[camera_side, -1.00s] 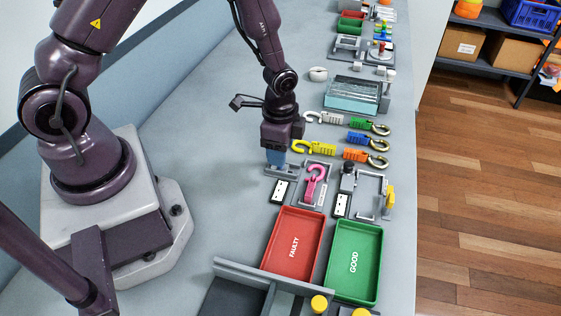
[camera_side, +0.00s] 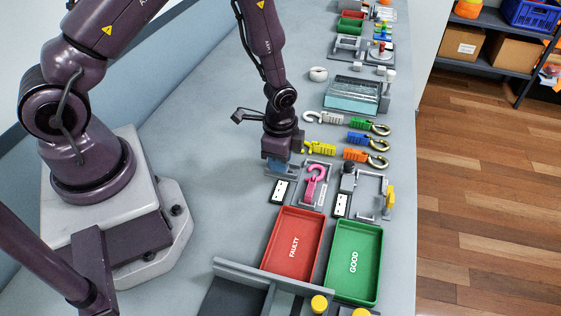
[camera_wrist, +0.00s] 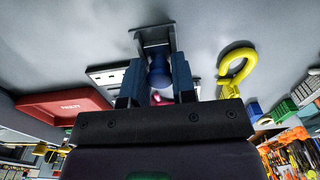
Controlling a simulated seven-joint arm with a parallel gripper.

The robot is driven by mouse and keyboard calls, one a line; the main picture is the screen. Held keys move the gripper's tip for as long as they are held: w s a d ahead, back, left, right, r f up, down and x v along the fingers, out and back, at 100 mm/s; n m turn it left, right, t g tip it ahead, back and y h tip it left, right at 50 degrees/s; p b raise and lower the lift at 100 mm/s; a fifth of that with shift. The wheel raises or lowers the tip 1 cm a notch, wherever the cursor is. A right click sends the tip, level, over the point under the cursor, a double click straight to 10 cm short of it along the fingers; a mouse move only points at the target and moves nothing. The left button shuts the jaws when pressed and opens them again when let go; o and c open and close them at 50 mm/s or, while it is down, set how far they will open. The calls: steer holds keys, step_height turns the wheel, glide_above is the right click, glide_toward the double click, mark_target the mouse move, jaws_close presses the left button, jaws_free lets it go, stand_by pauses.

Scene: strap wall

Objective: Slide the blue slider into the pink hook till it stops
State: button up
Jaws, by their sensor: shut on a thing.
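My gripper (camera_side: 277,166) points down over the small grey stand (camera_side: 287,171) left of the pink hook (camera_side: 316,180). In the wrist view its two fingers (camera_wrist: 157,75) are closed on the blue slider (camera_wrist: 160,70), a dark blue rounded piece between them. In the side view the slider is mostly hidden by the fingers. The pink hook lies in a grey frame just right of my gripper, apart from it in the side view. Only a small pink patch shows behind the slider in the wrist view. I cannot tell whether the slider touches the stand.
A yellow hook (camera_side: 320,148) lies close behind my gripper; it also shows in the wrist view (camera_wrist: 236,70). White hooks and coloured clips lie further back. A red tray (camera_side: 293,243) and a green tray (camera_side: 354,262) stand in front. Bench left of my gripper is clear.

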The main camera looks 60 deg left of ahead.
mark_target(296, 173)
steer(key=shift+w+d, duration=1.3)
steer(key=shift+w, duration=0.05)
steer(key=o, duration=0.6)
steer(key=shift+c, duration=0.2)
steer(key=shift+r, duration=3)
